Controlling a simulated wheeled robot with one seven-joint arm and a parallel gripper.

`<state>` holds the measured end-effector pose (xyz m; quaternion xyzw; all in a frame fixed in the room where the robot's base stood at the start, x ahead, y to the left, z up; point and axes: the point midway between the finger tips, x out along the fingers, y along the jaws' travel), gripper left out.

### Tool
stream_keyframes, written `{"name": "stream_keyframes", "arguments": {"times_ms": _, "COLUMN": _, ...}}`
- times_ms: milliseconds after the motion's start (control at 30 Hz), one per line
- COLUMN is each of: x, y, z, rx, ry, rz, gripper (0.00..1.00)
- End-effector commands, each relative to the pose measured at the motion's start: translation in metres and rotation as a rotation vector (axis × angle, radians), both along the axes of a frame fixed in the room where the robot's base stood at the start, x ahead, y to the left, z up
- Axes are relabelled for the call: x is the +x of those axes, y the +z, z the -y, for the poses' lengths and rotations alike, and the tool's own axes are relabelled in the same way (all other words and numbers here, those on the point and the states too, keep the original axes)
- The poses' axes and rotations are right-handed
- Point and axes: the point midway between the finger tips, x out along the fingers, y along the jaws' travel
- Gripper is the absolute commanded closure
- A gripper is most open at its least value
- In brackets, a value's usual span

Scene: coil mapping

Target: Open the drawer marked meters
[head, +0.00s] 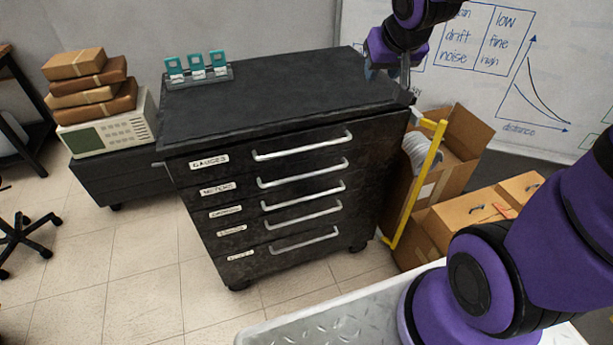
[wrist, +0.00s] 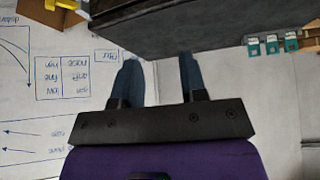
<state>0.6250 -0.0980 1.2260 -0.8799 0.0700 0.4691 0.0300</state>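The black drawer cabinet (head: 290,130) stands in the middle of the head view, with several drawers that all look shut. The meters drawer (head: 235,193) is second from the top, under the one marked gauges (head: 236,164). Its white label is at its left, and its silver bar handle (head: 303,173) runs across its front. My gripper (head: 388,74) is above the back right corner of the cabinet top, away from the handle. In the wrist view the two blue fingers of my gripper (wrist: 160,76) are apart with nothing between them.
Teal-tagged devices (head: 198,68) stand on the cabinet's back left corner. Parcels on a meter box (head: 108,125) are at left. A whiteboard (head: 560,70) is behind. Floor before the drawers is clear.

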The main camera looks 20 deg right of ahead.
Motion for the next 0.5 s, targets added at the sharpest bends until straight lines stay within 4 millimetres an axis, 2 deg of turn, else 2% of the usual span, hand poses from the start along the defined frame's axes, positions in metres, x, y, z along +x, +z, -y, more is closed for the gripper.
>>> {"name": "stream_keyframes", "arguments": {"times_ms": 33, "x": 0.011, "y": -0.014, "z": 0.002, "rx": 0.012, "ry": -0.004, "rz": 0.000, "gripper": 0.61}}
{"name": "stream_keyframes", "arguments": {"times_ms": 200, "x": 0.047, "y": -0.053, "z": 0.005, "rx": 0.060, "ry": -0.011, "rz": 0.032, "gripper": 0.61}}
{"name": "stream_keyframes", "arguments": {"times_ms": 500, "x": 0.094, "y": -0.131, "z": 0.005, "rx": 0.204, "ry": -0.023, "rz": 0.087, "gripper": 0.61}}
